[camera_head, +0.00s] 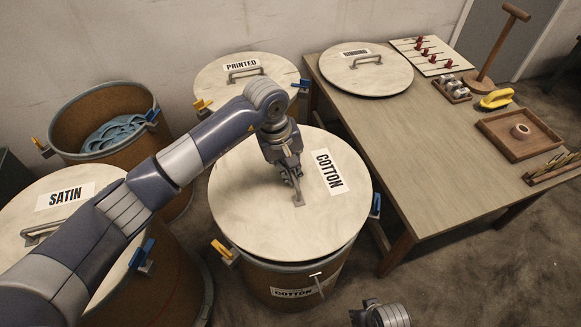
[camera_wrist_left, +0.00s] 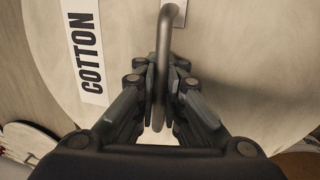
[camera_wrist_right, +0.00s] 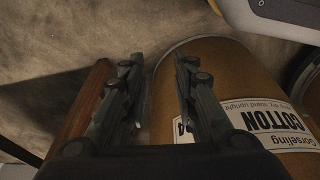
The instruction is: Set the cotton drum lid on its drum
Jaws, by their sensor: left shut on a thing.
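The cotton drum lid (camera_head: 240,205) is a pale round disc with a COTTON label and a metal handle. It lies over the brown cotton drum (camera_head: 262,288), roughly level, with a dark line between lid and rim at the front. I cannot tell if it touches the rim all round. My left gripper (camera_head: 297,178) is shut on the lid's handle (camera_wrist_left: 163,60), which shows between its fingers in the left wrist view. My right gripper (camera_wrist_right: 160,85) is open and empty, low beside the drum's wall (camera_wrist_right: 205,65). In the head view only part of it (camera_head: 380,315) shows at the bottom edge.
The drum has a yellow latch (camera_head: 222,250) and a blue latch (camera_head: 376,206). Lidded SATIN (camera_head: 75,205) and PRINTED (camera_head: 225,85) drums and an open drum (camera_head: 75,150) stand close by. A table (camera_head: 420,150) at right bears another lid (camera_head: 365,75) and tools.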

